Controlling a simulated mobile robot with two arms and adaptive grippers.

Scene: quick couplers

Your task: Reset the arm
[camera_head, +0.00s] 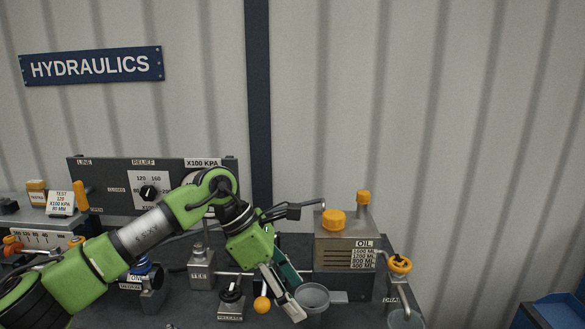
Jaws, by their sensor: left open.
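My left arm comes in from the left in the head view, reaching across the hydraulics bench. My left gripper (297,300) points down and to the right, with its fingers apart. Nothing shows between the fingers. It is over the front of the bench, beside a grey cup (314,297) and an orange ball knob (262,305). I cannot tell whether a finger touches the cup. My right gripper is not in view.
An oil tank (345,255) with orange caps stands right of my gripper, with a drain valve (400,265) beside it. A panel with a relief dial (149,192) stands behind my arm. The TEE block (201,268) is below the forearm. A blue bin (555,311) sits lower right.

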